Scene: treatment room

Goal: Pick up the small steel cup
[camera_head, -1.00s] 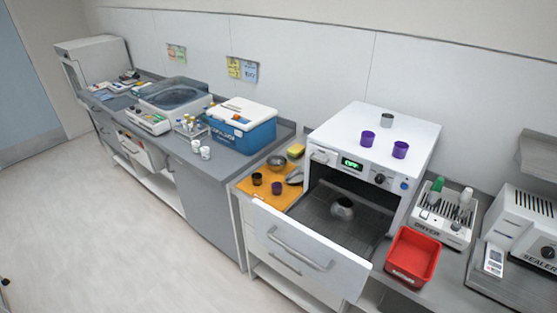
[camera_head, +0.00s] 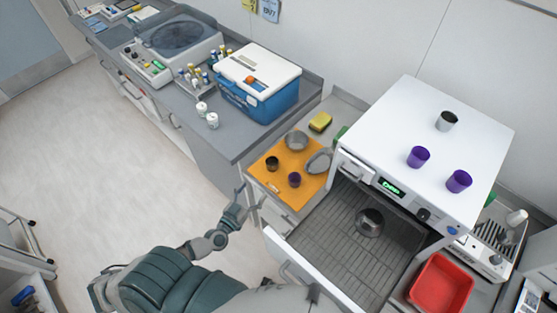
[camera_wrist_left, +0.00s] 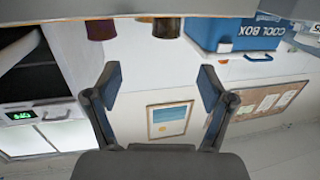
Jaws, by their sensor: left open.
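A small steel cup (camera_head: 446,121) stands upright on top of the white oven in the head view, behind two purple cups. A rounded steel vessel (camera_head: 370,221) sits on the rack in the open oven drawer, and a steel bowl (camera_head: 297,140) is on the orange mat (camera_head: 288,196). My left gripper (camera_head: 250,197) is open and empty, in front of the counter near the mat, apart from every cup. Its two spread fingers show in the left wrist view (camera_wrist_left: 160,80) with nothing between them. My right gripper is not in view.
Purple cups (camera_head: 419,157) (camera_head: 459,181) stand on the oven. A dark cup (camera_head: 272,163), a purple cup (camera_head: 294,180) and a metal scoop-like item (camera_head: 318,161) are on the mat. A blue cool box (camera_head: 257,100) is to the left, a red bin (camera_head: 440,283) to the right. The open drawer (camera_head: 300,262) juts out.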

